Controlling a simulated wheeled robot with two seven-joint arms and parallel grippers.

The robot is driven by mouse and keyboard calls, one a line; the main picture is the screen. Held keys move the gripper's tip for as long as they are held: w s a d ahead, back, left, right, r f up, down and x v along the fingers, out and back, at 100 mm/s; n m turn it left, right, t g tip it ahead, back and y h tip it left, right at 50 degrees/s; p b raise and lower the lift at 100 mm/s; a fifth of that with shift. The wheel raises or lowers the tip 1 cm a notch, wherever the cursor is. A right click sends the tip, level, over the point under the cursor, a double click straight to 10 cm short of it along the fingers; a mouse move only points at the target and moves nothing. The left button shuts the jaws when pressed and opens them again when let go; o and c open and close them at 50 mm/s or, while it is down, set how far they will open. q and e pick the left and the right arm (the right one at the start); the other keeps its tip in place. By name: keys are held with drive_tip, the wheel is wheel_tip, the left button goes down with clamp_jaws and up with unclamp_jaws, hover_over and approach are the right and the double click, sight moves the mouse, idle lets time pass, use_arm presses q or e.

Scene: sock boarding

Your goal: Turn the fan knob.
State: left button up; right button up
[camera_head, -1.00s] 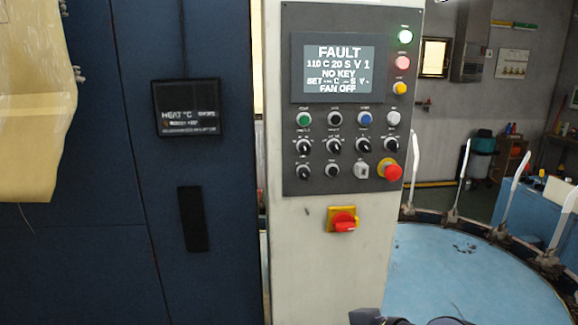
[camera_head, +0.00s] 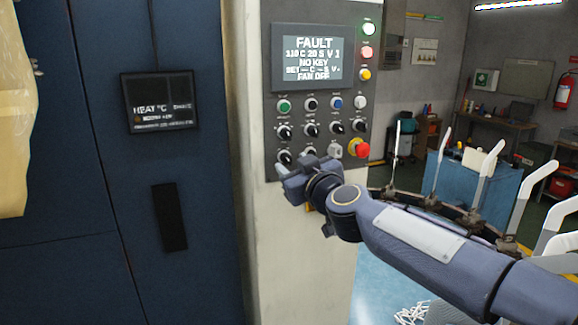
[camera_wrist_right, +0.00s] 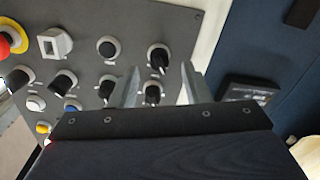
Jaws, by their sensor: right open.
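The control panel (camera_head: 350,100) carries rows of buttons and dark knobs; I cannot read which label marks the fan knob. Its screen (camera_head: 309,57) reads "FAULT", "NO KEY" and "FAN OFF". My right gripper (camera_head: 291,174) is at the panel's lower left, close to the bottom-row left knob (camera_head: 284,157). The right wrist view shows the panel upside down. There the open gripper (camera_wrist_right: 158,84) has its fingers on either side of a black knob (camera_wrist_right: 152,92), with the bottom-row left knob (camera_wrist_right: 158,58) just beyond. Contact cannot be told. My left gripper is not in view.
A red emergency stop (camera_head: 359,149) and a white key switch (camera_head: 335,150) are on the panel's lower right. A dark heat display (camera_head: 160,101) is on the blue cabinet at left. White upright forms (camera_head: 487,165) stand on a round machine at right.

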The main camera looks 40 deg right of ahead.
drive_tip(key=shift+x, duration=1.1)
clamp_jaws()
drive_tip(key=shift+m, duration=0.3)
drive_tip(key=m+b, duration=0.2)
drive_tip(key=m, duration=0.3)
drive_tip(key=shift+d+f, duration=0.1)
drive_tip(key=shift+f, duration=0.05)
drive_tip(key=m+b, duration=0.1)
drive_tip(key=m, duration=0.5)
drive_tip(key=shift+m, duration=0.4)
